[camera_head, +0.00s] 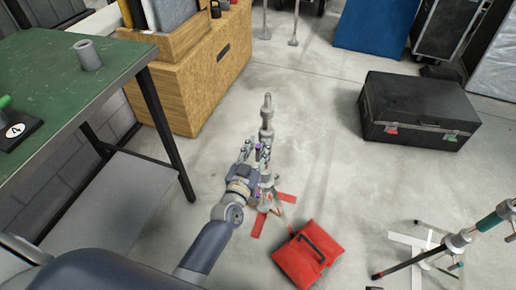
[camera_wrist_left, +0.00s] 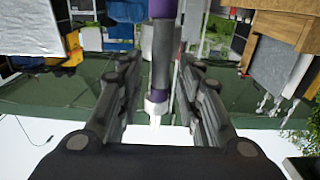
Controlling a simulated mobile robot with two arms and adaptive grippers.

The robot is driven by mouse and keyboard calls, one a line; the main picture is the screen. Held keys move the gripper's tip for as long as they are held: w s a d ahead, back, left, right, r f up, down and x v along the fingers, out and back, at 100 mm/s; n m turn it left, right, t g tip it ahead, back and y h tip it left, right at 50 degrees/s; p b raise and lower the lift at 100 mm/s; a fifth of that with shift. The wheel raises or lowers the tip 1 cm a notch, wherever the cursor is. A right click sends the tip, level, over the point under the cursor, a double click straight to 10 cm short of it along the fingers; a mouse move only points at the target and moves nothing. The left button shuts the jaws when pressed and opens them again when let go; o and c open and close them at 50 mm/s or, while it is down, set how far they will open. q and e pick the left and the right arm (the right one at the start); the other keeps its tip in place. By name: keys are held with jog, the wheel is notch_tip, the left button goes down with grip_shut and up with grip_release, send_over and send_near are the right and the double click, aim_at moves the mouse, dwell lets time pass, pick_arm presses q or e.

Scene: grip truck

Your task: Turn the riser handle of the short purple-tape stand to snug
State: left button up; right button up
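The short stand (camera_head: 267,118) stands on the floor in the middle of the head view, with a grey post and splayed legs near red floor marks. Purple tape shows on it beside my gripper. My left gripper (camera_head: 257,157) is at the stand's upper part and hides some of it. In the left wrist view, the grey post with purple bands (camera_wrist_left: 160,65) shows between the two spread fingers of the left gripper (camera_wrist_left: 158,75), with a narrow gap on each side. I cannot make out the riser handle clearly. My right gripper is not in view.
A red sandbag (camera_head: 308,256) lies by the stand's legs. A green-taped stand (camera_head: 490,222) is at right, a black case (camera_head: 420,108) behind it. A green-topped table (camera_head: 60,70) and a wooden crate (camera_head: 185,90) are at left. Floor between crate and case is clear.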

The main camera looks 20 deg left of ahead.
pick_arm(q)
grip_shut()
